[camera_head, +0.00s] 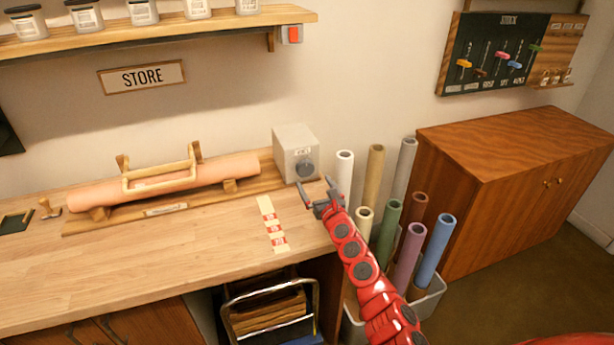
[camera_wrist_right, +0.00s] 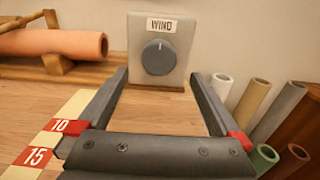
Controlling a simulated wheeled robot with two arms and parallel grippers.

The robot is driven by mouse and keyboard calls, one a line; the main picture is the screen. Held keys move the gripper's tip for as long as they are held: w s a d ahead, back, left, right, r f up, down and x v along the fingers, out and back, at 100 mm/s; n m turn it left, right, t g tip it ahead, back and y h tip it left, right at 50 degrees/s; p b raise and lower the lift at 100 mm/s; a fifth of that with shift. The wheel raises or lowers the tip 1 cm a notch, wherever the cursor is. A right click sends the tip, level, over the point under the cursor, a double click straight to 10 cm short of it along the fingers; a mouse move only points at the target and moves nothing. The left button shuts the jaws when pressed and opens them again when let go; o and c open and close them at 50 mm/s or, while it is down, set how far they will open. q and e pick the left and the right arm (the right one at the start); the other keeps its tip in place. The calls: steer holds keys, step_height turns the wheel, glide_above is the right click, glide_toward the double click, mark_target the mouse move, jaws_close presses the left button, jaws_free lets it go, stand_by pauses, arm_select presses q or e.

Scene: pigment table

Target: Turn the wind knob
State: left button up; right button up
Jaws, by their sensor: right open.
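The wind knob (camera_head: 306,169) is a round dark grey dial on the front of a light grey box (camera_head: 292,143) at the right end of the bench. In the right wrist view the knob (camera_wrist_right: 158,57) sits under a WIND label, straight ahead between the fingers. My right gripper (camera_head: 318,192) is open and empty, just in front of the knob and apart from it. It also shows in the right wrist view (camera_wrist_right: 160,95) with its fingers spread wide. My left gripper is not in view.
A pink roll (camera_head: 165,182) lies in a wooden cradle left of the box. A numbered strip (camera_head: 271,222) lies on the bench (camera_head: 190,238). Several coloured tubes (camera_head: 389,232) stand in a bin right of the box, close to my right arm. A wooden cabinet (camera_head: 500,190) stands farther right.

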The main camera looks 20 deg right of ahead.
mark_target(307, 171)
steer(key=w+b, duration=0.2)
steer(key=w, duration=0.4)
steer(key=shift+w+f+b, duration=0.1)
steer(key=shift+b, duration=0.25)
steer(key=shift+w+a, duration=0.2)
steer(key=shift+w, duration=0.2)
steer(key=shift+c, duration=0.3)
steer(key=c, duration=1.2)
